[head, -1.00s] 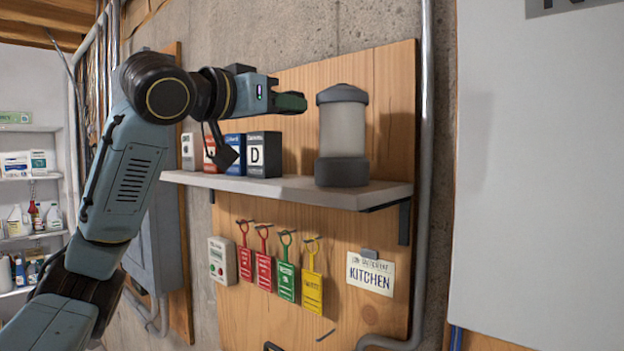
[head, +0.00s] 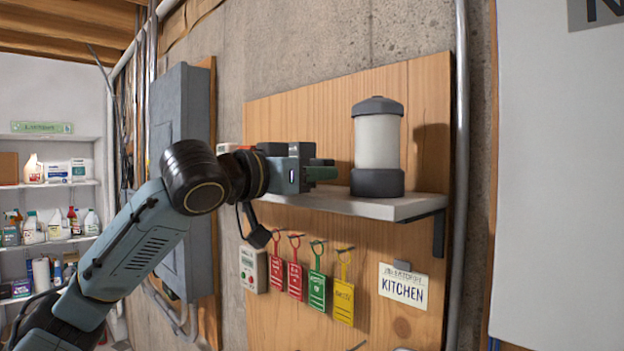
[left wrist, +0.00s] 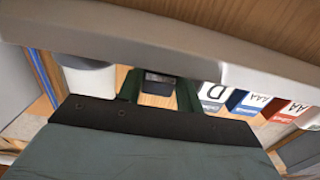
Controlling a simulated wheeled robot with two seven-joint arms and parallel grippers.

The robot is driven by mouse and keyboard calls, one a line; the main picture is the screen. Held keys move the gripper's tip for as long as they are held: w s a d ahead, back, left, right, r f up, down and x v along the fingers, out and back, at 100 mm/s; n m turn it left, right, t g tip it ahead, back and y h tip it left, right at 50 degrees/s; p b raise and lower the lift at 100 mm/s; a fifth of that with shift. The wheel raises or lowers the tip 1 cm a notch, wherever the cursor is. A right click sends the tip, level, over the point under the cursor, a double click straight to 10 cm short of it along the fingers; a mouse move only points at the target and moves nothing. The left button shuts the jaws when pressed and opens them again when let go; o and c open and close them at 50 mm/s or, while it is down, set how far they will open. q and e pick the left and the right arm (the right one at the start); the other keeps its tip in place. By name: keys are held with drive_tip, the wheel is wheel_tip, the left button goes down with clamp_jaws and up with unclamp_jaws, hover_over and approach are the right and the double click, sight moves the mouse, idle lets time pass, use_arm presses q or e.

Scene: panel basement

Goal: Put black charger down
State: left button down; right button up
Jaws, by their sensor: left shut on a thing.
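My left gripper (head: 322,172) is at the height of the shelf (head: 400,207), just left of the grey lantern (head: 377,145). In the left wrist view, its two green fingers (left wrist: 160,92) are shut on the black charger (left wrist: 160,78), of which only a small dark end shows between them. In the head view the charger is hidden by the gripper. I cannot tell whether the charger touches the shelf. My right gripper is not in view.
Battery boxes (left wrist: 212,95) stand on the shelf, mostly hidden behind my arm in the head view. Colored tags (head: 317,290) hang below, beside a KITCHEN sign (head: 403,288). A grey electrical panel (head: 180,170) is left of the board.

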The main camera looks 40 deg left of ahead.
use_arm(q)
drive_tip(key=shift+f, duration=0.3)
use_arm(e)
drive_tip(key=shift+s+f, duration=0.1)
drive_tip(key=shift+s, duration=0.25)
use_arm(q)
drive_tip(key=shift+f+b, duration=0.55)
drive_tip(key=shift+f, duration=0.1)
drive_tip(key=c, duration=0.9)
unclamp_jaws()
drive_tip(key=shift+c, duration=0.2)
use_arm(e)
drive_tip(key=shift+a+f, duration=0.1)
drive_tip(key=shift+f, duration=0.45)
use_arm(q)
drive_tip(key=shift+r, duration=0.2)
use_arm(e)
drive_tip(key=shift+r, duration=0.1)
